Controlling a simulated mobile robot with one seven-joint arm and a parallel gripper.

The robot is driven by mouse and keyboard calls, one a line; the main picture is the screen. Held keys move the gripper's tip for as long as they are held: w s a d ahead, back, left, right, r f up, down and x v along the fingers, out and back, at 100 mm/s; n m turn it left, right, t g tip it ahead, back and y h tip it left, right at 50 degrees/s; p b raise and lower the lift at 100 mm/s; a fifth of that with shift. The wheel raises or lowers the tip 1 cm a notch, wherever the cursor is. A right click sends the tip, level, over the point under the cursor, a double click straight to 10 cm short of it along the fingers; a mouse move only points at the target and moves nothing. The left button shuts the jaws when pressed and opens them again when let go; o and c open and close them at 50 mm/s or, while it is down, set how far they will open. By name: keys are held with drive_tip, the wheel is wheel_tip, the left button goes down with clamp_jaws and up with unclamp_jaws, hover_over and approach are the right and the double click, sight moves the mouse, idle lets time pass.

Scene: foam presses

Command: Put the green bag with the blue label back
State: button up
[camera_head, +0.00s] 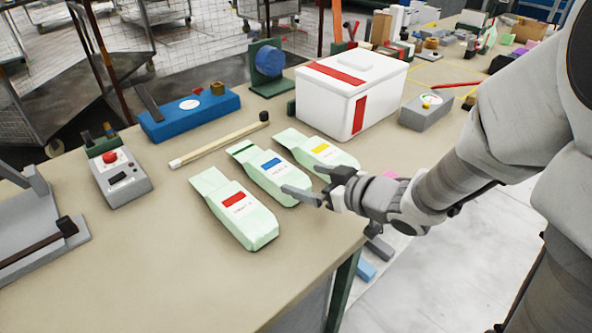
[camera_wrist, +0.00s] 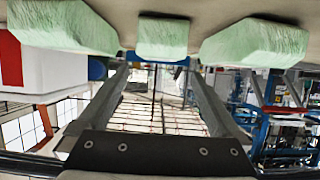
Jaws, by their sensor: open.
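The green bag with the blue label (camera_head: 260,177) lies on the table between two similar pale green bags. One has a red label (camera_head: 238,212) and lies to its left and nearer; the other has a yellow label (camera_head: 318,150) and lies to its right. My gripper (camera_head: 306,184) is open and empty at the near end of the blue-labelled bag, where one finger partly overlaps it in the head view. In the wrist view, the jaws (camera_wrist: 158,72) stand apart, with the end of the middle bag (camera_wrist: 163,40) ahead between them. Its label is hidden there.
A white box with red stripes (camera_head: 330,105) stands behind the bags. A wooden stick (camera_head: 220,142) and a blue block fixture (camera_head: 190,115) lie beyond them. A grey button box (camera_head: 120,180) is at left. The table's front edge runs close to the bags.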

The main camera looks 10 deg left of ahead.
drive_tip(key=shift+s+d+r, duration=0.1)
drive_tip(key=shift+s+d, duration=0.15)
drive_tip(key=shift+d, duration=0.05)
drive_tip(key=s+d+r+m+t+h, duration=0.1)
drive_tip(key=d+r+m+h, duration=0.3)
drive_tip(key=d, duration=0.4)
drive_tip(key=s+d+r+m+h, duration=0.1)
drive_tip(key=d+r+m+h, duration=0.2)
drive_tip(key=d+h, duration=0.45)
drive_tip(key=s+r+m+g+y, duration=0.1)
drive_tip(key=s+g, duration=0.3)
drive_tip(key=s, duration=1.1)
drive_tip(key=shift+s+d+r+m, duration=0.15)
drive_tip(key=shift+s+r+m, duration=0.15)
drive_tip(key=shift+m, duration=0.5)
drive_tip(key=shift+f+y, duration=0.1)
drive_tip(key=shift+y, duration=0.15)
wheel_tip(320, 180, up, 12)
drive_tip(key=p, duration=1.1)
drive_tip(key=shift+f+p, duration=0.15)
drive_tip(key=shift+p, duration=0.2)
